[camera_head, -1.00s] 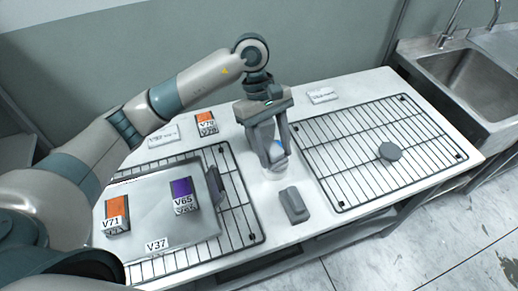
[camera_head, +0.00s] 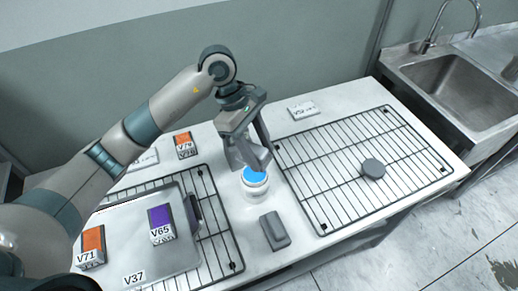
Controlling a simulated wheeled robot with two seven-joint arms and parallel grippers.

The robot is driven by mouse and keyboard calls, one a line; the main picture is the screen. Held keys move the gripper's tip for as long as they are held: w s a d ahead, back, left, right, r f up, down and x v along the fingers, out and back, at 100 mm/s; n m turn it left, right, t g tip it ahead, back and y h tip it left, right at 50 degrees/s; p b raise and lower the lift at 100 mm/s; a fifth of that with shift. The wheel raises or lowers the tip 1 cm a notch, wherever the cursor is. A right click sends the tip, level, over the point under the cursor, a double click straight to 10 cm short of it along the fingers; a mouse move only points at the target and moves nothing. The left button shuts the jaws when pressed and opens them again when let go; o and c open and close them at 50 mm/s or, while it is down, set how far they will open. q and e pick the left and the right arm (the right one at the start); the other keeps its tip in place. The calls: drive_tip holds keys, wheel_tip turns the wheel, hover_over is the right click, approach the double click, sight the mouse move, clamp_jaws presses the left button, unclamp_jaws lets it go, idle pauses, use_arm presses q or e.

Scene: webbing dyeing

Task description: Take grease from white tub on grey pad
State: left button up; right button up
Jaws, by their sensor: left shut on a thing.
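The white tub (camera_head: 256,191) stands upright on the table between the two wire racks, with its top open and blue grease (camera_head: 255,175) showing inside. My left gripper (camera_head: 250,160) is just above and behind the tub, pointing down. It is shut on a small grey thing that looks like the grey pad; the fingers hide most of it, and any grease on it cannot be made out. The tips appear clear of the tub. My right gripper is not in view.
A dark grey block (camera_head: 274,230) lies in front of the tub. A grey disc (camera_head: 373,168) lies on the right rack (camera_head: 336,150). A metal tray (camera_head: 190,254) with orange V71 (camera_head: 91,245) and purple V65 (camera_head: 161,222) boxes rests on the left rack (camera_head: 227,240).

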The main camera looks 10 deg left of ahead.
sight(259, 161)
use_arm(q)
drive_tip(key=shift+f, duration=0.5)
drive_tip(key=shift+f+b, duration=0.35)
drive_tip(key=shift+f, duration=1.95)
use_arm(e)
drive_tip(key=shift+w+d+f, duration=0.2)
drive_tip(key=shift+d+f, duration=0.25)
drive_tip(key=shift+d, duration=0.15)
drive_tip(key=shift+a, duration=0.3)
use_arm(q)
drive_tip(key=shift+f+b, duration=0.2)
drive_tip(key=shift+b, duration=0.25)
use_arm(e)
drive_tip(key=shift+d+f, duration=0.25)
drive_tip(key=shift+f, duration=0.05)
use_arm(q)
drive_tip(key=shift+f, duration=0.2)
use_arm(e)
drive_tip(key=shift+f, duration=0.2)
use_arm(q)
drive_tip(key=shift+s, duration=0.1)
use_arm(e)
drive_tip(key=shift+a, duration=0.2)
use_arm(q)
drive_tip(key=shift+r, duration=0.1)
